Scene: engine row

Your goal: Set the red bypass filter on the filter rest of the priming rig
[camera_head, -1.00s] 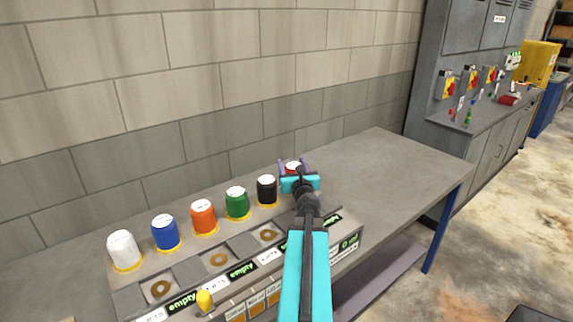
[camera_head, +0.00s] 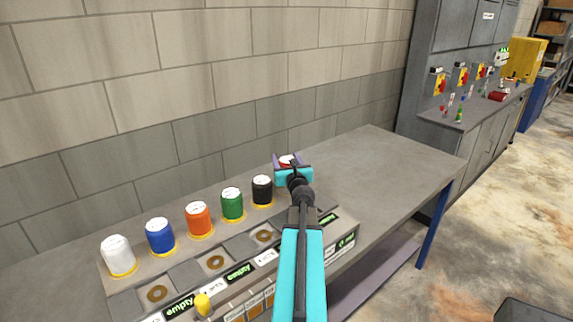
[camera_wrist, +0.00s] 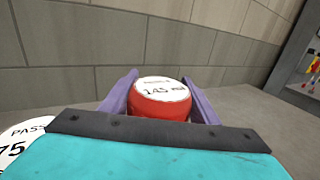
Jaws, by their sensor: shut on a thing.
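The red bypass filter (camera_wrist: 160,102) is between the two purple fingers of my gripper (camera_wrist: 160,95) in the wrist view. Its white top label reads "145 ml". In the head view the red filter (camera_head: 287,162) shows only a small part above my gripper (camera_head: 292,165), which is shut on it at the right end of the filter row. The priming rig (camera_head: 180,270) stands on the bench, with several brass rings set in its top. I cannot tell whether the filter's base touches the surface, as my gripper hides it.
White (camera_head: 118,255), blue (camera_head: 160,236), orange (camera_head: 199,218), green (camera_head: 232,203) and black (camera_head: 262,190) filters stand in a row on yellow rings, left of my gripper. A yellow knob (camera_head: 203,304) is at the rig's front. The bench (camera_head: 385,170) to the right is clear. A block wall stands behind.

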